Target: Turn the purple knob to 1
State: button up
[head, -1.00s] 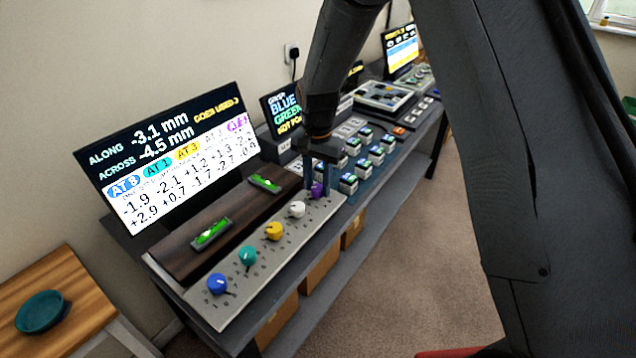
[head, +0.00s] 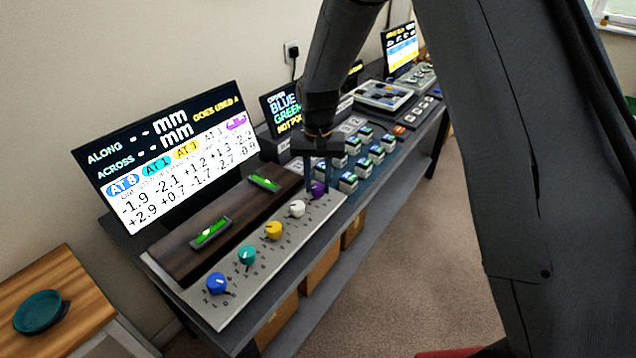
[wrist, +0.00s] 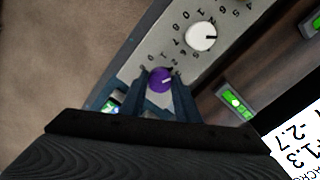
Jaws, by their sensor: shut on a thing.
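The purple knob (head: 318,190) is the last in the row, at the far end of the pale panel (head: 240,285). My gripper (head: 320,184) points down over it. In the wrist view the purple knob (wrist: 160,80) sits between the two fingers of my gripper (wrist: 162,84), which are shut on it. The knob's white pointer line shows, tilted up and right in that view. Scale digits lie around it, partly hidden by the fingers; I cannot tell exactly which digit the line meets. The screen (head: 165,155) shows dashes after ALONG and ACROSS, above coloured knob tags.
A white knob (head: 297,208) is the closest neighbour; yellow (head: 273,230), teal (head: 247,255) and blue (head: 217,283) knobs follow. A dark wooden block with green levels (head: 212,232) lies alongside. Several button cubes (head: 349,182) stand just beyond the purple knob.

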aim_at(318, 186)
jog(key=n, duration=0.5)
jog(key=shift+n, duration=0.3)
jog(key=n+b, duration=0.1)
jog(key=n, duration=0.3)
jog(key=shift+n, duration=0.4)
jog(key=shift+r, duration=0.1)
jog(key=o, duration=1)
jog(key=shift+o, duration=0.2)
jog(key=shift+r+b, duration=1)
jog(key=shift+r, duration=2.85)
